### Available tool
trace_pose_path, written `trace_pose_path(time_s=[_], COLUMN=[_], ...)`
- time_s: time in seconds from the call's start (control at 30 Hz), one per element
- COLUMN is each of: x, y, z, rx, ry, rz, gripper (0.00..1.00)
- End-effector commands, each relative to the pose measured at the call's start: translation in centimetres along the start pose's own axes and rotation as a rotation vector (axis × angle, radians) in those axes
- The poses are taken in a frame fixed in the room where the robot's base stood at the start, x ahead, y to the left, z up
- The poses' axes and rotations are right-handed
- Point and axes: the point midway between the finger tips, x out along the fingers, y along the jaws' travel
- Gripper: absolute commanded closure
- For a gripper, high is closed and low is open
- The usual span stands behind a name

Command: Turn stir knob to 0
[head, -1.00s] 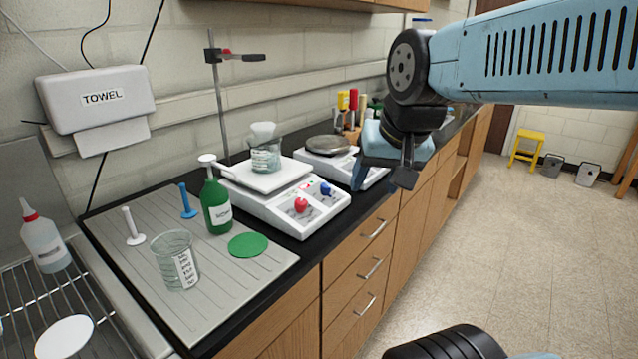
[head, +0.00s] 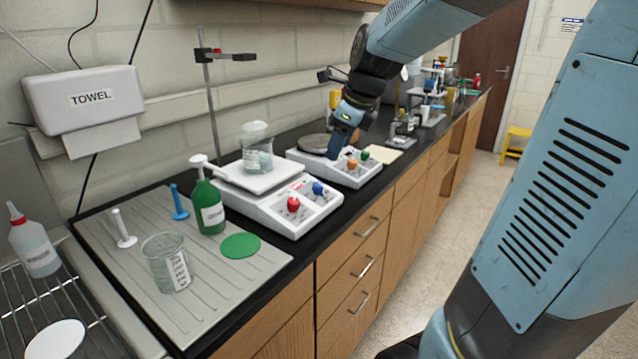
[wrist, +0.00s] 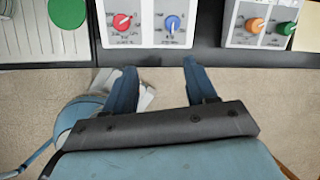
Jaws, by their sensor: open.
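The near white hotplate (head: 290,222) has a red knob (head: 293,204) and a blue knob (head: 318,188). In the wrist view the red knob (wrist: 122,22) is left of the blue knob (wrist: 172,24), at the top edge. The text beside them is too small to read, so I cannot tell which is the stir knob. My gripper (wrist: 160,70) is open and empty, with its fingers just short of the bench edge, below the blue and red knobs in the picture. In the head view my gripper (head: 341,143) overlaps the far hotplate (head: 345,178) and its fingertips are hard to see.
A beaker (head: 257,155) stands on the near hotplate's plate. The far hotplate has an orange knob (head: 352,164) and a green knob (head: 365,154). A green bottle (head: 208,208) stands left of the near hotplate. Drawers (head: 355,250) face open floor (wrist: 35,115).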

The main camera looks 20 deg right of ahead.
Motion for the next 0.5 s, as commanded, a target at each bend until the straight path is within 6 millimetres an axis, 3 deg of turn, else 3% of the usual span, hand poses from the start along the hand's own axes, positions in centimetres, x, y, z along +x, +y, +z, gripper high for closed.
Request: trace_pose_path(time_s=[0.2, 0.5], x=[2.0, 3.3], y=[-2.4, -3.2], z=[1.2, 1.5], rx=[0.349, 0.48], ry=[0.008, 0.012], rz=[0.015, 0.019], gripper=[0.44, 0.44])
